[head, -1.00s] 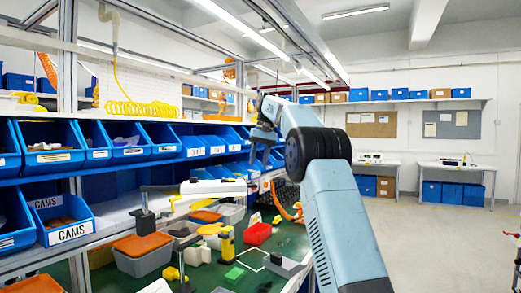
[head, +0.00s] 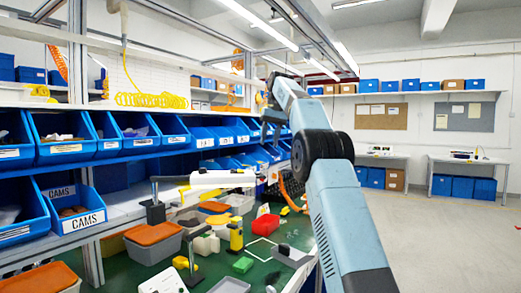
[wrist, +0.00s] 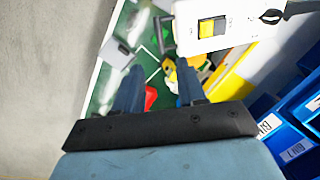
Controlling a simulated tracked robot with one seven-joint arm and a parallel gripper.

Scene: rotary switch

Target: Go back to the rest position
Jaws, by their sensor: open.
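My gripper (wrist: 158,88) is open in the wrist view, with two blue-grey fingers spread apart and nothing visible between them. In the head view my gripper (head: 266,128) is up in front of the row of blue bins, above the green workbench (head: 222,268), its fingers pointing down. A grey box with a dark knob (head: 291,254), perhaps the rotary switch, sits on the bench's right side, well below and apart from the gripper. The wrist view shows a white housing with a yellow-and-black switch (wrist: 212,27) near the top.
A white arm-like fixture (head: 222,179) reaches over the bench. A red bin (head: 265,224), a green block (head: 243,264) and grey containers (head: 153,246) lie on it. Blue bins (head: 66,137) line the left shelves. Open floor (head: 440,230) lies to the right.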

